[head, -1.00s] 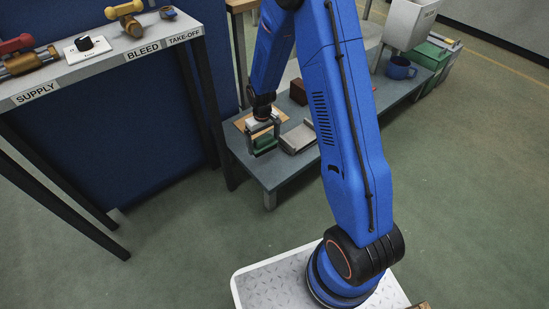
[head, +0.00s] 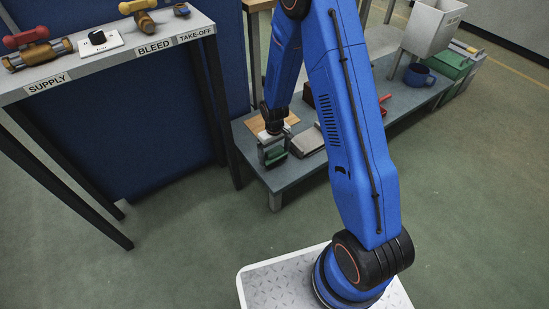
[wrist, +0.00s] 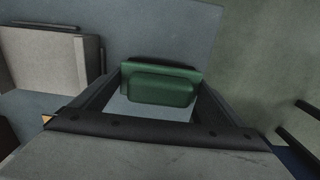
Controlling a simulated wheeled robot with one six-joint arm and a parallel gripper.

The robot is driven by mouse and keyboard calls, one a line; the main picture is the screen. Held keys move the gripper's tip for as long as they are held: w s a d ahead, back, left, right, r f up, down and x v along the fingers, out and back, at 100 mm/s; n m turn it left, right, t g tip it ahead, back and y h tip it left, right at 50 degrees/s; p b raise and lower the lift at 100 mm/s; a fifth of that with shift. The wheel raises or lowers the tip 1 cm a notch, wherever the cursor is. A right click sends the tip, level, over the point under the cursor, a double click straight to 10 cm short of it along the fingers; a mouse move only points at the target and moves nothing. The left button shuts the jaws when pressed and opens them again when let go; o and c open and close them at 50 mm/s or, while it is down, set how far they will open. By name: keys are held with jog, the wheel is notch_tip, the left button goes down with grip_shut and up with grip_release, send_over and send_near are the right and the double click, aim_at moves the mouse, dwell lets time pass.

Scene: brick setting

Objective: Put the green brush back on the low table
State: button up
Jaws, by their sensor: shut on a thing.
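My gripper (head: 273,155) is shut on the green brush (head: 276,154) above the near left end of the low table (head: 288,177). The wrist view shows the brush (wrist: 160,86) level between the two fingers, its green back facing the camera. Its underside is hidden, and I cannot tell whether it touches the tabletop. Bare grey tabletop (wrist: 185,25) shows around it, with the table's edge close to its right.
A grey tray-like object (head: 308,138) lies just right of the gripper, and a wooden board (head: 258,122) lies behind. A blue mug (head: 418,76) and a pale bin (head: 432,30) stand farther right. The valve bench (head: 120,55) stands left.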

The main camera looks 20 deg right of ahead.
aim_at(274, 150)
jog(key=shift+f, duration=1.25)
jog(key=shift+f, duration=0.1)
jog(key=o, duration=0.9)
notch_tip(274, 150, up, 12)
jog(key=shift+r, duration=0.25)
